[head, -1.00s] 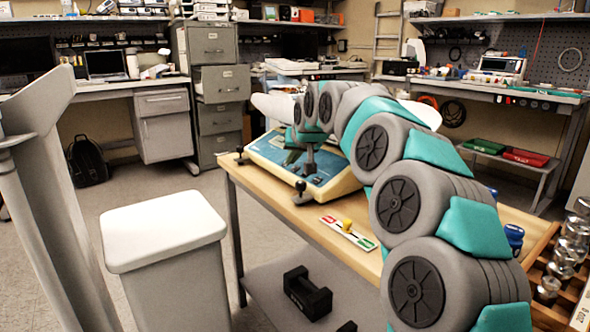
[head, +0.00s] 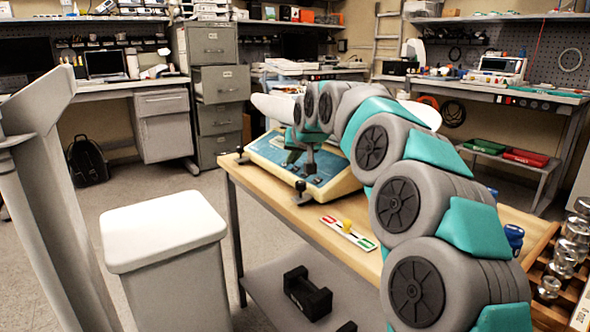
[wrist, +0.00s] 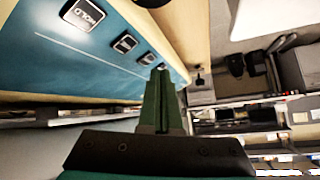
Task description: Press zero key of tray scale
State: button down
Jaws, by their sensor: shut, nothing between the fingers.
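The tray scale (head: 345,187) sits on the wooden bench, with a cream casing and a blue sloping panel. In the wrist view its blue panel (wrist: 60,65) fills the upper left, with a row of dark, white-framed keys. The nearest large key (wrist: 83,14) reads HOLD, turned round. Two smaller keys, one in the middle (wrist: 124,43) and one farther along (wrist: 147,59), have labels too small to read. My gripper (wrist: 160,72) is shut and empty. Its fingertips overlap the far end of the key row in the picture; I cannot tell whether they touch. The zero key cannot be picked out.
The wooden bench (head: 262,205) carries black-knobbed feet near the scale and a red-white-green strip (head: 348,232) with a yellow piece. A rack of metal weights (head: 570,245) is at the right. A white-lidded bin (head: 163,230) stands left of the bench.

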jog(key=shift+f, duration=0.1)
dwell(0.4)
jog(key=shift+w+d+f, duration=0.1)
jog(key=shift+d+f, duration=0.05)
jog(key=shift+f, duration=0.1)
jog(key=shift+d+f, duration=0.1)
jog(key=shift+f, duration=0.25)
dwell(0.6)
jog(key=shift+r, duration=0.1)
jog(key=shift+a+r, duration=0.25)
jog(key=shift+r, duration=0.35)
jog(key=shift+r, duration=0.1)
jog(key=r, duration=0.1)
jog(key=s+a+r+p, duration=0.1)
jog(key=r, duration=0.1)
jog(key=r+p, duration=0.1)
jog(key=shift+s+a+r, duration=0.15)
jog(key=shift+a+r, duration=0.05)
jog(key=shift+a, duration=0.1)
jog(key=shift+s, duration=0.1)
dwell(0.8)
